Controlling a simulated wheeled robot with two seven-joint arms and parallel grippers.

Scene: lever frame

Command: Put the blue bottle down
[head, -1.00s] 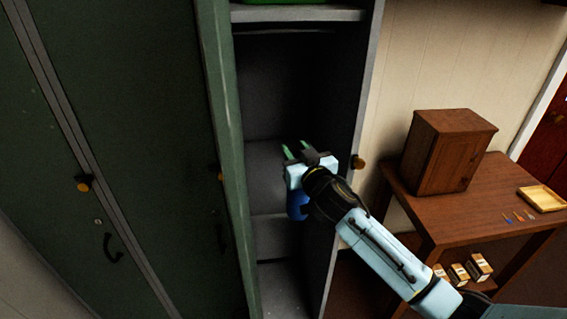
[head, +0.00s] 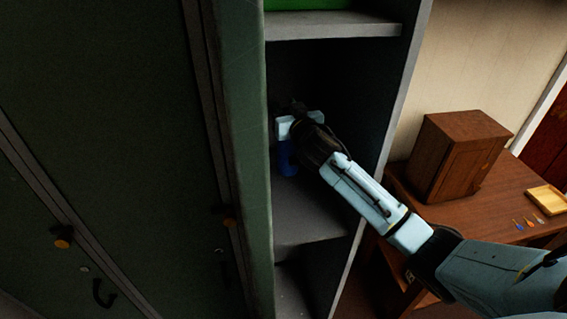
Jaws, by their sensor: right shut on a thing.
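The blue bottle (head: 287,158) is inside the open locker, partly hidden behind my right gripper. My right gripper (head: 294,112) reaches into the locker and is shut on the bottle; its fingertips are dark and hard to make out. The bottle's lower part hangs below the gripper, over or near the grey shelf (head: 315,215). I cannot tell whether its base touches that shelf. My left gripper is not in view.
An upper shelf (head: 335,27) with a green thing (head: 306,4) is above my arm. The locker's side wall (head: 392,110) stands close to the right of my arm. A wooden table with a small cabinet (head: 455,155) and a yellow tray (head: 546,199) is at right.

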